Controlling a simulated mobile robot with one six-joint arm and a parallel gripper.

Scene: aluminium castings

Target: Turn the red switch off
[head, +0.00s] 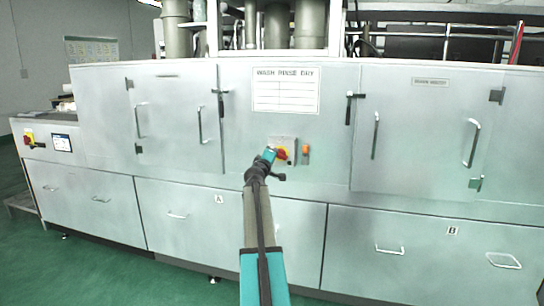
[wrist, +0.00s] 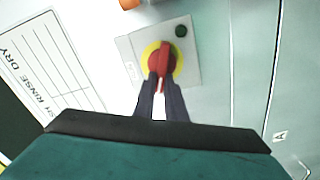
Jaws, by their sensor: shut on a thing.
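The red switch (wrist: 163,61) is a red rotary handle on a yellow disc, mounted on a small grey plate on the machine's front. It also shows in the head view (head: 282,153), partly covered by my gripper. My gripper (wrist: 160,80) has its two dark fingers on either side of the near end of the red handle, shut on it. In the wrist view the handle points roughly up and down the picture, but that view is rotated against the head view. In the head view my gripper (head: 273,152) reaches the panel from below left.
A dark round button (wrist: 181,31) sits on the same plate. An orange part (head: 306,149) is right of it. A "WASH RINSE DRY" sign (head: 286,90) is above. Door handles (head: 375,135) stick out nearby. Another red-yellow switch (head: 28,138) is at the far left.

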